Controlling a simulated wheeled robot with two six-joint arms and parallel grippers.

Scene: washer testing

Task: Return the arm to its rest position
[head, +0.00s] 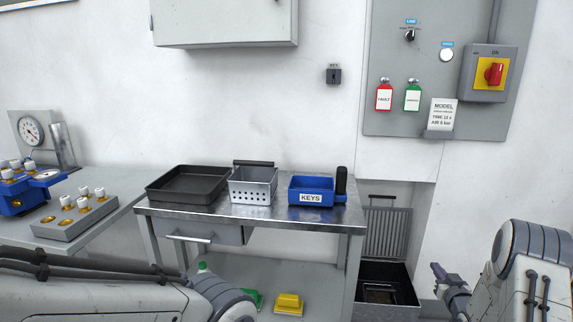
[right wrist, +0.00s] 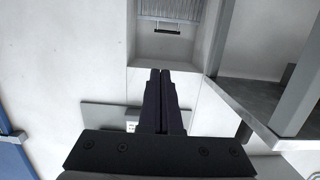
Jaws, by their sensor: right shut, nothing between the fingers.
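My right arm comes in at the lower right of the head view. Its gripper (head: 440,272) points up and left, in front of the white wall and apart from the table. In the right wrist view the two dark fingers (right wrist: 160,76) lie side by side, shut with nothing between them. My left arm crosses the lower left of the head view, in front of the workbench. Its gripper is not in view.
A metal table (head: 253,215) holds a black tray (head: 187,184), a perforated basket (head: 253,186) and a blue KEYS bin (head: 311,190). A dark open bin (head: 387,291) stands right of it. A control panel (head: 437,60) hangs on the wall. A workbench (head: 95,182) stands left.

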